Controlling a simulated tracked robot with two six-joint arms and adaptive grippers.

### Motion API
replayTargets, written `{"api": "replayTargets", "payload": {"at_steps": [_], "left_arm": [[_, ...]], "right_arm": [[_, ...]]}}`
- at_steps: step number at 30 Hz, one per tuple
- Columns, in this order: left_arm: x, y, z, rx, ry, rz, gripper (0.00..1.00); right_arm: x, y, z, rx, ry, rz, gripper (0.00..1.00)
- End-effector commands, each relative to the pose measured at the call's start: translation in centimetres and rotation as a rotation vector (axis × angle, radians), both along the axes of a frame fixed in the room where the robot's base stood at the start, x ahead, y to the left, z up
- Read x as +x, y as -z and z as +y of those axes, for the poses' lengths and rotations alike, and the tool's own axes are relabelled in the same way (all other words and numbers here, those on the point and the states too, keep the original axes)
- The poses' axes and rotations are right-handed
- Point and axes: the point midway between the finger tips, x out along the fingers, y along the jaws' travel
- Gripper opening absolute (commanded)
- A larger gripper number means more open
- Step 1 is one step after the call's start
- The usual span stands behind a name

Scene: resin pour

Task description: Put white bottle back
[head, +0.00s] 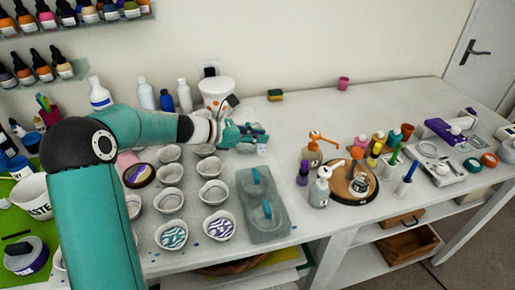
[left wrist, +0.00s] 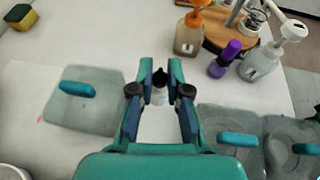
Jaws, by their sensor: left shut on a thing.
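My left gripper (head: 258,134) is above the workbench, just beyond the grey moulds. Its fingers are closed around a small white bottle (left wrist: 159,95) with a dark cap. The bottle's lower part shows just under the fingers in the head view (head: 262,149). The fingers hide part of its sides, and I cannot tell whether its base touches the bench. Larger white bottles (head: 99,94) (head: 184,96) stand by the back wall. My right gripper is in neither view.
Grey moulds (head: 281,226) with teal pieces lie near the gripper. Pump bottles (head: 319,190) and a round wooden board (head: 340,187) stand to the right. Several white cups (head: 168,201) stand left of the moulds. Dropper bottles line wall shelves (head: 80,68). Bare bench lies behind the gripper.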

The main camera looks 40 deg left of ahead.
Motion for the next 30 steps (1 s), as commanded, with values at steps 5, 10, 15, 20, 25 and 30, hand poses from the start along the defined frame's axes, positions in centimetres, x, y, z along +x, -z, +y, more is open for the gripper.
{"api": "replayTargets", "payload": {"at_steps": [5, 10, 15, 20, 25, 30], "left_arm": [[0.0, 2.0, -0.1, -0.003, 0.000, 0.004, 0.00], [0.0, 4.1, -0.1, -0.002, 0.001, 0.002, 0.00], [0.1, 4.3, -0.1, 0.001, 0.002, -0.001, 0.00], [0.1, 4.4, -0.1, 0.000, 0.002, 0.000, 0.00], [0.1, 4.5, -0.1, 0.000, 0.002, 0.000, 0.31], [0.1, 4.5, -0.2, 0.000, 0.002, 0.000, 0.41]], "right_arm": [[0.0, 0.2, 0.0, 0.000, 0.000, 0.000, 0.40], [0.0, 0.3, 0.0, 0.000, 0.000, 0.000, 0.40], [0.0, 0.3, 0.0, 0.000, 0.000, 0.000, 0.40], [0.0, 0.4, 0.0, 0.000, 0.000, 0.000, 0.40], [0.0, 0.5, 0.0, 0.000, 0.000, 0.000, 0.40], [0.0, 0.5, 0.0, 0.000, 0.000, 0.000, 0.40]]}}
